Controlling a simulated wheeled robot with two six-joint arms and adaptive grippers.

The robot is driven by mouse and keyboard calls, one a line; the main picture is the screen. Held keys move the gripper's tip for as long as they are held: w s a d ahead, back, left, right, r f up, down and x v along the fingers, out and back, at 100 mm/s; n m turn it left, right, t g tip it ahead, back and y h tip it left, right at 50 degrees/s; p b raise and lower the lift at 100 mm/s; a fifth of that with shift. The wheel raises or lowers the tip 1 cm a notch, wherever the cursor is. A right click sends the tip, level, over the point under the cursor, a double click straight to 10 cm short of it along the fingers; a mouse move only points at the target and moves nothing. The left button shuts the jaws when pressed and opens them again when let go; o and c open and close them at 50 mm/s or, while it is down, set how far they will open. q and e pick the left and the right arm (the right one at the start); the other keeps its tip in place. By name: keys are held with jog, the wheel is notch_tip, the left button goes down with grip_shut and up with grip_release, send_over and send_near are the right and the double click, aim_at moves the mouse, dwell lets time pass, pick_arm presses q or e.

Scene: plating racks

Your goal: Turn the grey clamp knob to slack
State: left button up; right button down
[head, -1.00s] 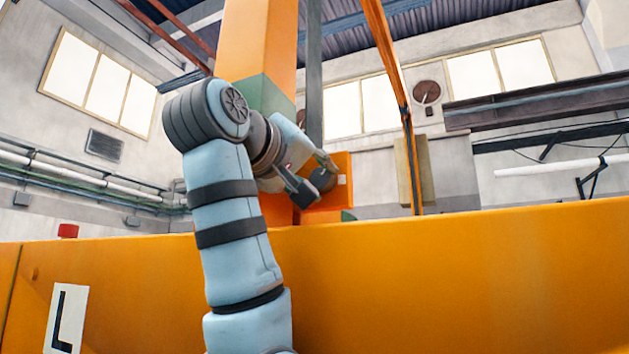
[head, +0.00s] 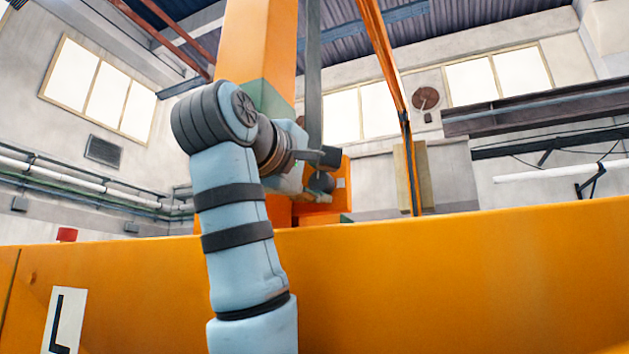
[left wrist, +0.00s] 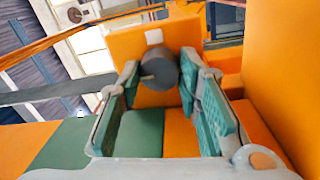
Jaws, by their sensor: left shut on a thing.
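The grey clamp knob (left wrist: 160,70) is a dark round knob on an orange plate (left wrist: 128,45). It sits between the fingertips of my left gripper (left wrist: 158,76) in the left wrist view. My left gripper is shut on it, with one finger on each side. In the head view the knob (head: 324,182) shows partly behind my left gripper (head: 312,172). A small white square (left wrist: 153,37) is on the plate above the knob in the left wrist view. I cannot read the knob's setting. My right gripper is not in view.
A wide orange panel (head: 450,270) with a white L label (head: 64,318) spans the front. An orange and green column (head: 258,50) rises behind my left arm. A thin orange post (head: 398,75) stands to the right. A small red block (head: 67,235) shows at left.

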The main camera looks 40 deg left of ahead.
pick_arm(q)
jog(key=shift+f, duration=0.1)
dwell(0.4)
jog(key=o, duration=0.9)
jog(key=shift+c, duration=0.2)
jog(key=shift+s, duration=0.1)
